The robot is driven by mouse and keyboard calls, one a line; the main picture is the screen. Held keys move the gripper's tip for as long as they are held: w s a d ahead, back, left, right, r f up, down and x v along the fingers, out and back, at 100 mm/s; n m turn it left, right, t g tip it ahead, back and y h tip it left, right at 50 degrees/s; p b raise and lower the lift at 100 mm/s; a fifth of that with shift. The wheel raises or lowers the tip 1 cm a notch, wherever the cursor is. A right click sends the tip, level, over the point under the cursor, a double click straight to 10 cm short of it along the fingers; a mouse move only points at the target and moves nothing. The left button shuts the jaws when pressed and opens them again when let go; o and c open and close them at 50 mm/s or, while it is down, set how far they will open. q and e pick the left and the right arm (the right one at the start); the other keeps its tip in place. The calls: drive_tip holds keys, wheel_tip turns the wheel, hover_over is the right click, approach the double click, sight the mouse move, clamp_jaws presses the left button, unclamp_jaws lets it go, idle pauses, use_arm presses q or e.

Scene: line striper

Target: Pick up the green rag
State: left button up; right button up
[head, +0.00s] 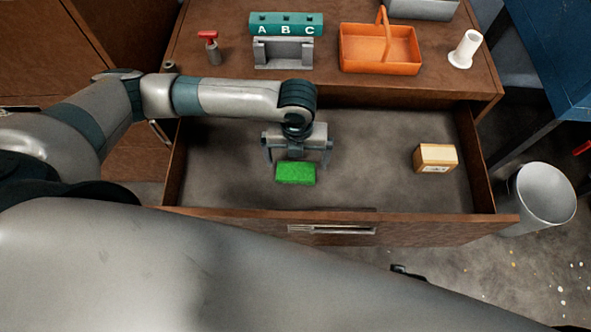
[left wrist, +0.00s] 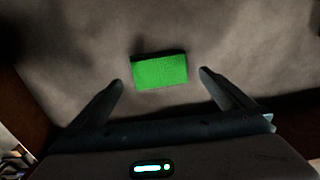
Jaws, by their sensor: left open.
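The green rag (head: 296,173) is a small bright green block-like piece lying on the grey bottom of the open drawer (head: 376,150), left of its middle. It also shows in the left wrist view (left wrist: 160,71), lying just beyond and between the fingertips. My left gripper (head: 297,165) is inside the drawer area, pointing down over the rag, with its fingers spread on either side. In the left wrist view the open gripper (left wrist: 161,78) has nothing between its fingers but the view of the rag. Whether the fingers touch the drawer bottom cannot be told. My right gripper is not in view.
A small wooden box (head: 435,158) lies at the drawer's right. The drawer's front wall (head: 420,230) and side walls bound the space. A bin (head: 543,195) stands right.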

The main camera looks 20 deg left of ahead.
sight(295, 170)
use_arm(q)
drive_tip(key=shift+a+f, duration=0.15)
drive_tip(key=shift+f, duration=2.45)
drive_tip(key=c, duration=0.9)
